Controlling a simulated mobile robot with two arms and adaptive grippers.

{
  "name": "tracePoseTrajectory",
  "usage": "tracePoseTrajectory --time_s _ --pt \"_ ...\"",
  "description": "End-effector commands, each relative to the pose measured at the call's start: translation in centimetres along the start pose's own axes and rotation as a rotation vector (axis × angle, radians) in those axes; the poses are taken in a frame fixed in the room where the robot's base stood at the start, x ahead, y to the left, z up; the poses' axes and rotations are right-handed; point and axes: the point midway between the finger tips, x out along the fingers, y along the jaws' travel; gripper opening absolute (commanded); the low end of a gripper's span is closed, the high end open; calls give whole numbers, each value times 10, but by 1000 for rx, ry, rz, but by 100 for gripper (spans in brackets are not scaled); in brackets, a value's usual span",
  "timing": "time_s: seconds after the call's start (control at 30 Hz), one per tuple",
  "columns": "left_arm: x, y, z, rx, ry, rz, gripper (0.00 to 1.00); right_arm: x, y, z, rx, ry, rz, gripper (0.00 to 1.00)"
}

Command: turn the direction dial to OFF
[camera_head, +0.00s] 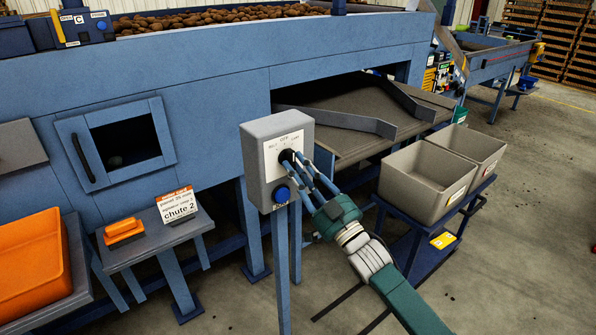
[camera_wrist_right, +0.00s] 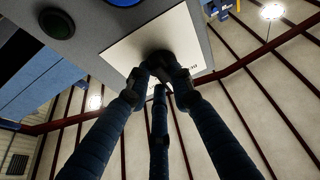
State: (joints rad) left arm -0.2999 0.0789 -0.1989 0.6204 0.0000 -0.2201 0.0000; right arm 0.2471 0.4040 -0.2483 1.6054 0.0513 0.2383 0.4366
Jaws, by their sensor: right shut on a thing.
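The direction dial (camera_head: 287,157) is a dark knob on a white label plate on a grey control box (camera_head: 262,135), which stands on a blue post. Small markings, one reading OFF at the top, sit around it. My right gripper (camera_head: 297,162) is at the dial with its fingers closed around it. In the right wrist view the dark dial (camera_wrist_right: 158,58) is between the fingertips (camera_wrist_right: 160,76) and partly hidden by them. Which mark the dial points to cannot be told. My left gripper is not in view.
A blue button (camera_head: 281,194) is below the dial on the same box. Grey bins (camera_head: 424,208) stand on a blue cart to the right. An orange crate (camera_head: 35,262) and a chute 2 sign (camera_head: 177,205) are to the left. Open floor lies at front right.

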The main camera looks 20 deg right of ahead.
Motion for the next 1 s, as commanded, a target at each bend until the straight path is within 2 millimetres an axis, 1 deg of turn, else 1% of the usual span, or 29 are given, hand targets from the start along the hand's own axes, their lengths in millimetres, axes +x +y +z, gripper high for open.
tracePoseTrajectory --time_s 0.4,0.43,0.47,0.5,0.53,0.73,0.83,0.93,1.0 --pt "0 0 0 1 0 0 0 0 0 2 -8 -4 -2 0" --pt "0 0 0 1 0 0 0 0 0 2 -8 -4 -2 23" --pt "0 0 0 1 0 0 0 0 0 2 -8 -4 -2 29" --pt "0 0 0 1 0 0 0 0 0 2 -8 -4 -2 37" --pt "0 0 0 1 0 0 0 0 0 1 -8 -3 -2 41" --pt "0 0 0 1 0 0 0 0 0 1 -7 -2 -3 41" --pt "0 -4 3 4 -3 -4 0 -1 0 1 -7 -2 -3 41" --pt "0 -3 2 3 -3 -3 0 -9 0 2 -7 -3 -3 41" --pt "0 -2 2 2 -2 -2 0 -19 0 2 -7 -5 -2 41"
